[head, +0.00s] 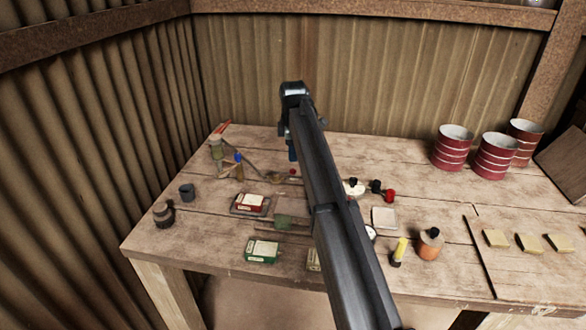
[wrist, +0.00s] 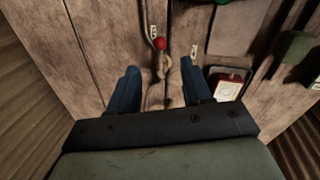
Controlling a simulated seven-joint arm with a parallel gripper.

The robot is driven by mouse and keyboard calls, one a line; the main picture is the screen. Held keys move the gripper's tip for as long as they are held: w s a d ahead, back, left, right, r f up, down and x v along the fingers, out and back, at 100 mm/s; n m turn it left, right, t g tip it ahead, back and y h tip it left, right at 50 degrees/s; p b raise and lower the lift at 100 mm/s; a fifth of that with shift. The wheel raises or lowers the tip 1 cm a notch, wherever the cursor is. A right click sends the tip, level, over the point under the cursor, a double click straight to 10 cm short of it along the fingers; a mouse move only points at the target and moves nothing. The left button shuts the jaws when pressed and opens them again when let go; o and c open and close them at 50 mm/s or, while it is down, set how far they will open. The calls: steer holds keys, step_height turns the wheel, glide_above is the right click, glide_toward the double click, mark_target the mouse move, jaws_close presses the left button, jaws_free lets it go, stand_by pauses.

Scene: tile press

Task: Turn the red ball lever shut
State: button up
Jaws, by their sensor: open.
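The red ball lever shows as a small red ball (wrist: 161,43) on a thin metal rod in the wrist view, just ahead of and between my fingers. In the head view the red ball (head: 292,171) is a small dot on the table beside my arm. My gripper (wrist: 158,75) is open, with its two blue fingers apart and nothing held between them. A brassy fitting (wrist: 162,68) sits below the ball, between the fingers. In the head view my arm hides part of the bench, and one blue fingertip (head: 292,152) shows above the ball.
A red box (head: 250,203) and a green box (head: 262,250) lie on the wooden table (head: 150,240). Tools and bottles (head: 238,165) stand at the back left. Striped red cans (head: 495,155) stand at right. Corrugated walls close the back and left.

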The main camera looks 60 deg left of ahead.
mark_target(293, 170)
steer(key=f, duration=0.3)
steer(key=a+f, duration=0.1)
steer(key=f, duration=0.1)
steer(key=w+f, duration=0.1)
steer(key=f, duration=0.2)
steer(key=shift+a+f, duration=0.2)
steer(key=shift+f, duration=0.15)
jaws_close()
stand_by(0.4)
